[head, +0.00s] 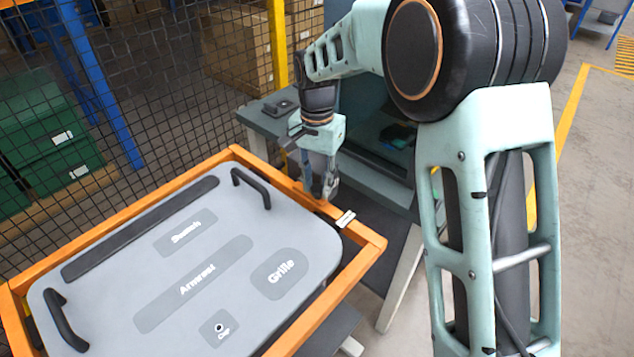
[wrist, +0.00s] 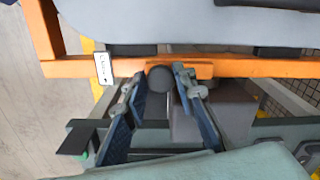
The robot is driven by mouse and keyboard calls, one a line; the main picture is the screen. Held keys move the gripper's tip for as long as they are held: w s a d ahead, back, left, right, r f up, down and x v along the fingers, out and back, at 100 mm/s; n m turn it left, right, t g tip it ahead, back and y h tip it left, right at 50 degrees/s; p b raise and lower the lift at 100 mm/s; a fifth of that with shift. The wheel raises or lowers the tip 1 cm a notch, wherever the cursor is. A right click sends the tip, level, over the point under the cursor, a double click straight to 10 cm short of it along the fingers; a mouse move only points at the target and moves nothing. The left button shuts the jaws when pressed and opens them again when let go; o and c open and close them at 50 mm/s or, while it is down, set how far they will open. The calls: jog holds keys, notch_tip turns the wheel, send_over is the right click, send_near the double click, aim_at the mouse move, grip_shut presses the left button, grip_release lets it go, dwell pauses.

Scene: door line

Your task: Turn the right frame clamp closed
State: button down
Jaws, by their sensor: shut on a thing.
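The orange frame (head: 362,241) holds a grey door panel (head: 225,235). My gripper (head: 325,194) points down at the frame's far right rail, near a white label (head: 345,218). In the wrist view my gripper (wrist: 158,90) has its two fingers on either side of a dark rounded knob (wrist: 160,78), which I take to be the right frame clamp's handle. The knob sits against the orange rail (wrist: 235,68). The fingers are shut on it. In the head view the fingers hide the clamp, so its angle cannot be told there.
The panel carries two black handles (head: 252,188) (head: 64,322) and a long dark strip (head: 140,228). A grey-green bench (head: 375,170) stands behind the frame. A mesh fence (head: 125,60) and green boxes (head: 45,140) are at the left. Open floor (head: 590,200) lies at the right.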

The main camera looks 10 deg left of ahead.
jog(key=shift+n, duration=0.3)
jog(key=n, duration=0.3)
jog(key=shift+d+n+p, duration=0.1)
jog(key=shift+n+p, duration=0.2)
jog(key=n, duration=0.3)
jog(key=shift+r+n, duration=0.1)
jog(key=shift+n, duration=0.2)
jog(key=n+p, duration=0.1)
jog(key=n, duration=0.2)
jog(key=shift+w+d+n, duration=0.1)
jog(key=shift+n, duration=0.2)
jog(key=shift+n+p, duration=0.3)
jog(key=shift+n, duration=1.4)
jog(key=c, duration=1.6)
grip_release()
